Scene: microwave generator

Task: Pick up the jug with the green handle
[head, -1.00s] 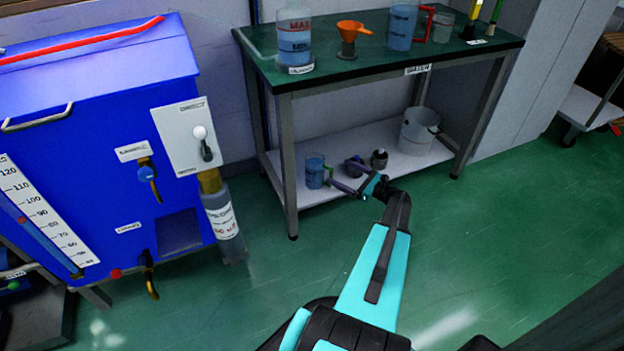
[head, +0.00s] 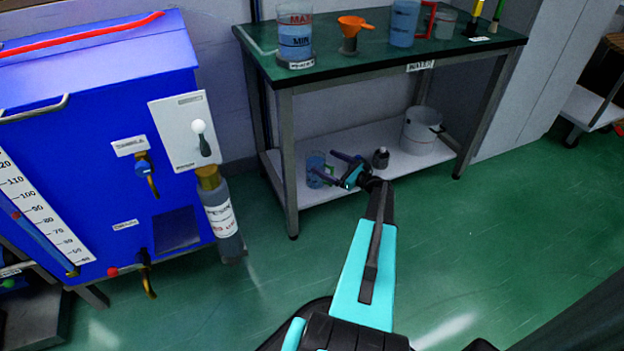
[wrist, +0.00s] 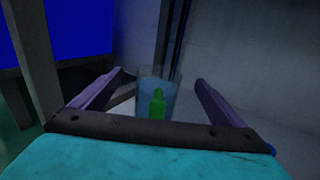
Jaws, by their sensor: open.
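The jug (head: 314,161) with the green handle is clear and bluish. It stands upright on the lower white shelf of the green-topped table, near the left front leg. My gripper (head: 323,163) is open and just right of the jug, its fingers pointing left toward it. In the wrist view the jug (wrist: 148,84) appears between my two open fingers (wrist: 159,76), its green handle (wrist: 157,104) facing me. I cannot tell whether the fingertips are beside the handle or still short of it. Nothing is held.
The tabletop (head: 380,50) is above, with a table leg (head: 290,165) close left of the jug. The blue tank (head: 90,150) stands further left.

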